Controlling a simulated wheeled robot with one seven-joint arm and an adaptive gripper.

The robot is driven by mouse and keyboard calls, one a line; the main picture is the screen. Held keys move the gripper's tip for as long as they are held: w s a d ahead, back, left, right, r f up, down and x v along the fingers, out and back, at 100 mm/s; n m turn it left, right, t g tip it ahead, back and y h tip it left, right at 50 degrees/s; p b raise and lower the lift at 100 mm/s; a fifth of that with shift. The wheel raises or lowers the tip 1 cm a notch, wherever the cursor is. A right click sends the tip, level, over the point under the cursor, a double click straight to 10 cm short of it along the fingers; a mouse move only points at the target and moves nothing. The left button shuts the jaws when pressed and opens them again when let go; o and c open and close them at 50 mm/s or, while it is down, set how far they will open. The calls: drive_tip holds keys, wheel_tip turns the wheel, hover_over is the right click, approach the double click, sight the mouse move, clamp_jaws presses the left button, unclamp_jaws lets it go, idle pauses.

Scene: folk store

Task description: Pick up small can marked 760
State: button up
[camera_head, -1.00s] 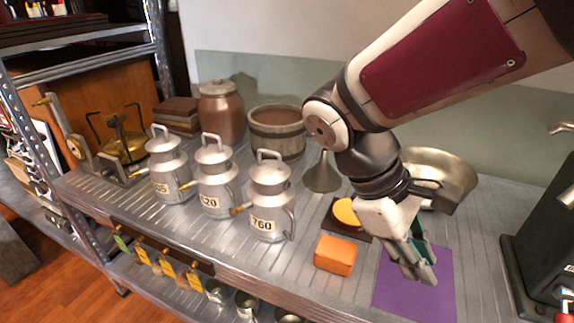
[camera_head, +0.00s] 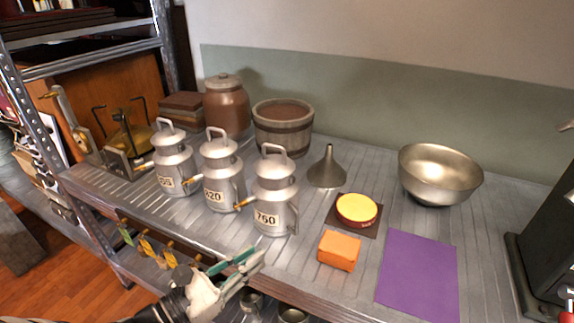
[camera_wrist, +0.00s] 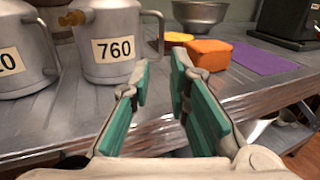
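The small can marked 760 (camera_head: 273,196) is a silver milk can with a top handle, a side handle and a white label. It stands upright on the metal shelf, rightmost of three similar cans. It also shows in the wrist view (camera_wrist: 108,45), with its top cut off. My gripper (camera_head: 243,263) is at the shelf's front edge, below and in front of the can. In the wrist view the green-padded fingers (camera_wrist: 162,85) are apart with nothing between them. They point toward the shelf, just right of the can's lower side, and do not hold it.
Cans marked 620 (camera_head: 222,180) and one with a partly readable label (camera_head: 174,170) stand to the left. An orange block (camera_head: 339,251), a yellow-topped round tin (camera_head: 357,209), a funnel (camera_head: 327,170), a metal bowl (camera_head: 440,176) and a purple sheet (camera_head: 418,272) lie to the right.

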sight(297, 232)
drive_tip(key=b+x, duration=0.2)
drive_tip(key=x, duration=0.5)
drive_tip(key=shift+w+d+f+b, duration=0.1)
drive_tip(key=shift+w+d+b, duration=0.05)
drive_tip(key=shift+w+b, duration=0.2)
drive_tip(key=shift+b+x, duration=1.75)
drive_tip(key=shift+x, duration=1.1)
drive_tip(key=shift+s+d+r, duration=0.1)
drive_tip(key=shift+d+r, duration=0.1)
drive_tip(key=shift+r, duration=0.1)
drive_tip(key=shift+c, duration=0.2)
clamp_jaws()
